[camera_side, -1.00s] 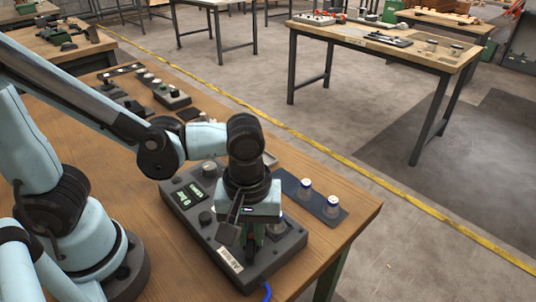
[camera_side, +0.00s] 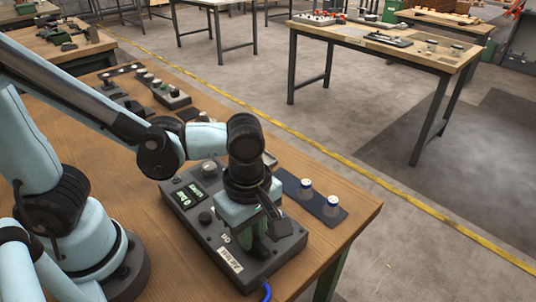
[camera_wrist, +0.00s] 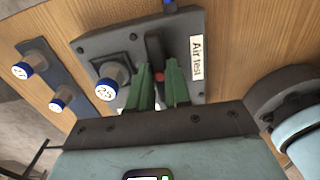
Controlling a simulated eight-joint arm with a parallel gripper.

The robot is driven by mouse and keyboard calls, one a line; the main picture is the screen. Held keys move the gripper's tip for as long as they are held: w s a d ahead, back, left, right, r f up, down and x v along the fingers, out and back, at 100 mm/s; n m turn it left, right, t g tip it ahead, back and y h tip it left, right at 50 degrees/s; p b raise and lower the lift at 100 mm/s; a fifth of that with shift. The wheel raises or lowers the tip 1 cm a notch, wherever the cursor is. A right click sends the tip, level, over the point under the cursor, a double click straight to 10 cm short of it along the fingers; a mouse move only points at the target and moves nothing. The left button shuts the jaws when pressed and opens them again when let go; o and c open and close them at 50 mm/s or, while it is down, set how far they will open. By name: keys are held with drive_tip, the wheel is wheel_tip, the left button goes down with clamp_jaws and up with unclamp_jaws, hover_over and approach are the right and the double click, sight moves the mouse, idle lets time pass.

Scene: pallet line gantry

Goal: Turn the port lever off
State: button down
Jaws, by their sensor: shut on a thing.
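A dark grey test box (camera_side: 212,228) with an "Air test" label (camera_side: 230,260) sits on the wooden bench; it also shows in the wrist view (camera_wrist: 92,45). My gripper (camera_side: 262,250) points down over the box's front part. In the wrist view its green fingers (camera_wrist: 158,90) are shut on the dark lever (camera_wrist: 152,48), one on each side. A small red spot shows on the lever between the fingers. Most of the lever is hidden by my gripper in the side view, so its position against any on or off mark cannot be told.
A fitting with a blue ring and "25" cap (camera_wrist: 106,91) stands on the box close beside the fingers. A blue-grey plate (camera_side: 320,203) holds two similar capped pieces right of the box. Knobs and a green display (camera_side: 189,194) are on its left. A blue cable leaves the front.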

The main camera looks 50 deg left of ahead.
drive_tip(key=shift+n, duration=0.3)
drive_tip(key=c, duration=1.1)
unclamp_jaws()
drive_tip(key=shift+o, duration=0.2)
drive_tip(key=shift+r, duration=0.1)
wheel_tip(320, 180, up, 12)
drive_tip(key=shift+a, duration=0.1)
drive_tip(key=w+a+f+m+t, duration=0.2)
drive_tip(key=w+a+m+t, duration=0.1)
drive_tip(key=a+m, duration=0.4)
drive_tip(key=w+a+f+m+t, duration=0.2)
drive_tip(key=a+m, duration=0.5)
drive_tip(key=m, duration=0.4)
drive_tip(key=shift+w+a+t, duration=0.4)
drive_tip(key=shift+w+t, duration=0.2)
drive_tip(key=shift+t, duration=0.5)
